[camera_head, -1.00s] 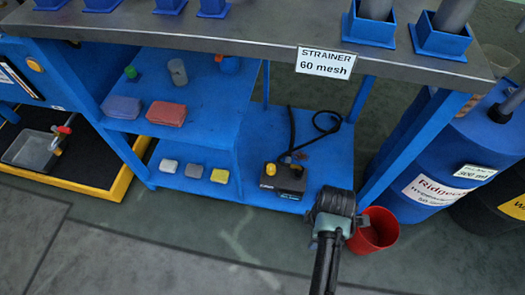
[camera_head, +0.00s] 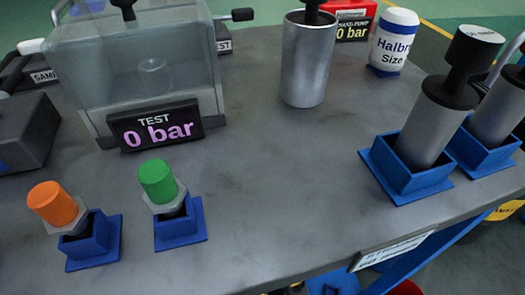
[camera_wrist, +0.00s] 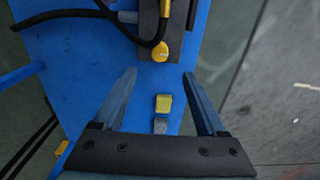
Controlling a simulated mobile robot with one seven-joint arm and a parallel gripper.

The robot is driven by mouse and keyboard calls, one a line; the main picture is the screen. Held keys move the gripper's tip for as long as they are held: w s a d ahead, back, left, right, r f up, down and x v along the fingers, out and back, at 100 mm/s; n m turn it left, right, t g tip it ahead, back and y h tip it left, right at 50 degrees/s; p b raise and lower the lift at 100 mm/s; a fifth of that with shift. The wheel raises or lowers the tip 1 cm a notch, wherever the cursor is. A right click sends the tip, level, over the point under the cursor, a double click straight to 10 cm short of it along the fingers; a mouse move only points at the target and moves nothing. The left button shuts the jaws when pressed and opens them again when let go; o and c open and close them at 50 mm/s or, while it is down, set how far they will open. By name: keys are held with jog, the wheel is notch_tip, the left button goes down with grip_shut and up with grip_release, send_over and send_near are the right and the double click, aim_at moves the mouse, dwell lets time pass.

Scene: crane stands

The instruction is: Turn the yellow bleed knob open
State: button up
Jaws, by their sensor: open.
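The yellow knob (camera_wrist: 161,51) shows in the wrist view, at the near end of a dark pump-like block (camera_wrist: 150,25) on the blue lower shelf (camera_wrist: 80,60). My gripper (camera_wrist: 159,73) is open and empty, its two fingers reaching toward the knob from either side of the picture. The knob lies just beyond the fingertips, roughly centred between them. I cannot tell the height gap, and they do not appear to touch it. The head view now shows the bench top and neither the knob nor my gripper.
A black hose (camera_wrist: 75,14) curves beside the block. A yellow block (camera_wrist: 163,103) and a grey block (camera_wrist: 160,126) lie on the shelf between the fingers. On the bench top stand a test chamber (camera_head: 140,60), a metal cylinder (camera_head: 306,65) and blue holders (camera_head: 405,178).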

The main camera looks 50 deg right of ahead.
notch_tip(320, 180, down, 10)
jog(key=b, duration=0.6)
jog(key=shift+f, duration=0.25)
grip_shut()
